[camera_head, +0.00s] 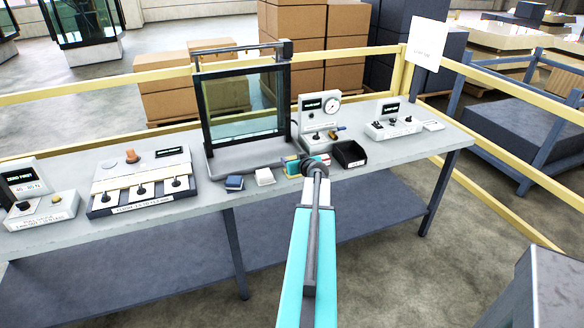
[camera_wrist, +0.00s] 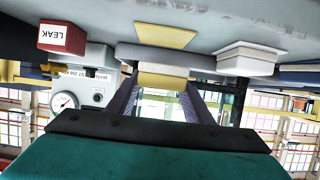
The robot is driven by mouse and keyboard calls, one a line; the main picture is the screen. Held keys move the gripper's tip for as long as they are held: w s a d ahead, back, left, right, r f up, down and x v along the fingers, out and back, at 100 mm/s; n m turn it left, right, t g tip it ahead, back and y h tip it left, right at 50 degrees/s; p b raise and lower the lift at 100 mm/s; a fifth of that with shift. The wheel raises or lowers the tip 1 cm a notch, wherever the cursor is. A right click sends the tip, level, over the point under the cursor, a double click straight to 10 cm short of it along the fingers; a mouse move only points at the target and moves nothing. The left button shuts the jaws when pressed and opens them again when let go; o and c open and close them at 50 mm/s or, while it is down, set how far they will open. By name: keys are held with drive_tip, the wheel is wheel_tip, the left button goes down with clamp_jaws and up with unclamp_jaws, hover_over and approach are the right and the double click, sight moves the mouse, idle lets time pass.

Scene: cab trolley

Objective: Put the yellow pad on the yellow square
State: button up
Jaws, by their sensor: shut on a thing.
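My gripper (camera_wrist: 160,100) is shut on the yellow pad (camera_wrist: 162,79), which shows between the two dark fingers in the wrist view. That view is upside down, with the bench along its top. The flat yellow square (camera_wrist: 165,37) lies on the grey bench top, apart from the pad in the picture. The height of the pad over the bench is hard to judge. In the head view my gripper (camera_head: 310,166) is over the bench, between the white pad and the black bin, and largely hides what it holds.
A white pad (camera_head: 265,177) and a blue pad (camera_head: 235,183) lie to the left. A black bin (camera_head: 349,155) stands close on the right. Behind are a framed glass panel (camera_head: 245,105) and a gauge box (camera_head: 320,120). The wrist view shows a red box (camera_wrist: 62,38) labelled LEAK.

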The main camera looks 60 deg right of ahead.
drive_tip(key=shift+w+d, duration=0.2)
drive_tip(key=shift+d, duration=0.3)
drive_tip(key=shift+a+f+p, duration=0.1)
drive_tip(key=shift+f+p, duration=0.6)
drive_tip(key=shift+f, duration=1.05)
drive_tip(key=shift+f+b, duration=0.2)
drive_tip(key=shift+b, duration=0.15)
drive_tip(key=o, duration=1)
drive_tip(key=shift+o, duration=0.2)
drive_tip(key=shift+r+p, duration=0.2)
drive_tip(key=shift+p, duration=0.15)
drive_tip(key=shift+s+a, duration=0.1)
drive_tip(key=shift+b+v, duration=0.55)
drive_tip(key=shift+v, duration=0.95)
drive_tip(key=b+v, duration=0.2)
drive_tip(key=v, duration=0.6)
drive_tip(key=shift+s+a+r, duration=0.2)
drive_tip(key=shift+s, duration=0.1)
